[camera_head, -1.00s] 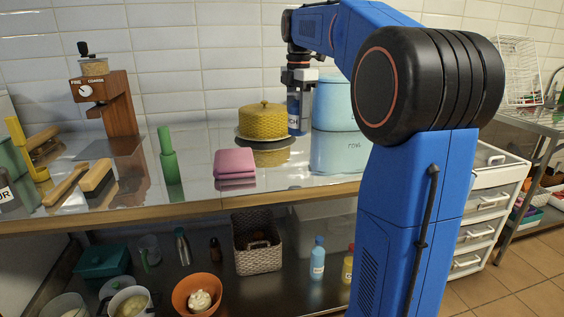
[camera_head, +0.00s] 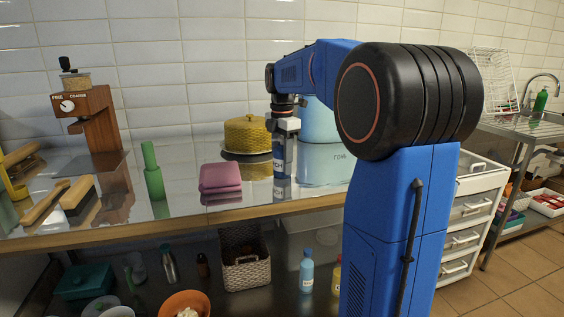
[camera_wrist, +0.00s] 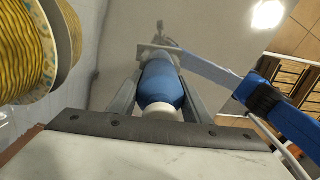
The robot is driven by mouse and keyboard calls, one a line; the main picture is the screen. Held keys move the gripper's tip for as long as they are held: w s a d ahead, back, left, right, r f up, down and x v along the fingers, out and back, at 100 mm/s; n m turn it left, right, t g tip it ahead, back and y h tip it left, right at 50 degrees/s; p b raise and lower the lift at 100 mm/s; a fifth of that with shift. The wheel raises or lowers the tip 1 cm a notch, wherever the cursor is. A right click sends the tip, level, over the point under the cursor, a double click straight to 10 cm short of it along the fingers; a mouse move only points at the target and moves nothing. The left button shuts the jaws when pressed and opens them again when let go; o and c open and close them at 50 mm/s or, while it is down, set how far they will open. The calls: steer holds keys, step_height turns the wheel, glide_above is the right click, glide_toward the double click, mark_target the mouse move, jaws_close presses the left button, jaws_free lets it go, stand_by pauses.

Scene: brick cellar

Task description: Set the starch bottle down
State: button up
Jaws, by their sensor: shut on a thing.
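The starch bottle (camera_head: 278,155) is dark blue with a pale label, partly readable as "CH". It is upright in my gripper (camera_head: 284,130), over the glossy counter (camera_head: 265,198) between the yellow woven dome and the light blue canister. In the wrist view the blue bottle (camera_wrist: 161,84) and its white cap (camera_wrist: 160,112) lie between the two fingers of my gripper (camera_wrist: 158,95), which is shut on it. The bottle's base is at or very close to the counter; I cannot tell whether it touches.
The yellow woven dome (camera_head: 247,134) stands left of the bottle, the light blue canister (camera_head: 318,123) right and behind. The counter's front edge (camera_head: 200,219) is near. Bare counter shows around the bottle.

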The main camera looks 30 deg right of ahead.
steer(key=o, duration=1.1)
steer(key=shift+f, duration=0.1)
step_height(320, 180, up, 12)
steer(key=shift+r, duration=0.15)
